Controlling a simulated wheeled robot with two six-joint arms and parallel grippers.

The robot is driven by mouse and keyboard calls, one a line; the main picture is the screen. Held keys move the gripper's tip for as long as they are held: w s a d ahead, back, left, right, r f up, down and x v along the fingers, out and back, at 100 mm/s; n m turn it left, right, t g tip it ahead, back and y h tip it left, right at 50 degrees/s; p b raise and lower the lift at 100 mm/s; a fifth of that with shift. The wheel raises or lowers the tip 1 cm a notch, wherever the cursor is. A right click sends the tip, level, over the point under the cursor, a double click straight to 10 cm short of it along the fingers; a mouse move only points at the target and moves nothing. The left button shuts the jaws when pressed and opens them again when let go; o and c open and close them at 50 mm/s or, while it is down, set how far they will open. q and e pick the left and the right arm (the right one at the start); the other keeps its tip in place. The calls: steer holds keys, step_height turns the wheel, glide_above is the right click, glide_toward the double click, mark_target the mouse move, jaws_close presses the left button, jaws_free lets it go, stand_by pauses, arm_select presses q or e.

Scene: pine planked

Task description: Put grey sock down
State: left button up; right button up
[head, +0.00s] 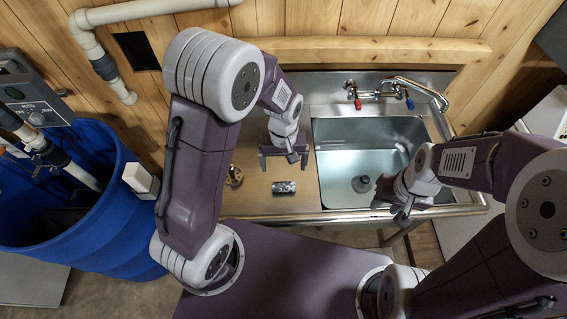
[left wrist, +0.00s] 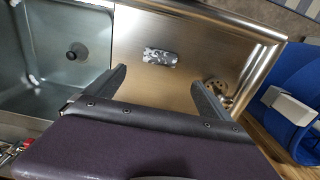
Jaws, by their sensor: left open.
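The grey sock (head: 284,187), a small rolled bundle with a mottled pattern, lies on the metal drainboard (head: 262,205) left of the sink. It also shows in the left wrist view (left wrist: 160,57), apart from my fingers. My left gripper (head: 284,158) is open and empty above the drainboard, a little behind the sock in the head view. In the left wrist view its two fingers (left wrist: 158,76) stand wide apart, with bare metal between them. My right gripper (head: 402,203) is over the sink's front right edge; its jaw opening is unclear.
A round brass-coloured piece with holes (head: 234,177) sits left of the sock. The sink basin (head: 345,160) is right of the drainboard, with a tap (head: 405,84) behind it. A blue barrel (head: 110,235) stands at left. Drainboard around the sock is clear.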

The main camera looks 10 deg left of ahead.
arm_select(q)
steer(key=s+a+r+m+t+b, duration=0.1)
steer(key=s+a+m+b, duration=0.2)
steer(key=s+a, duration=0.4)
steer(key=shift+s, duration=0.6)
steer(key=shift+a+r, duration=0.1)
stand_by(0.9)
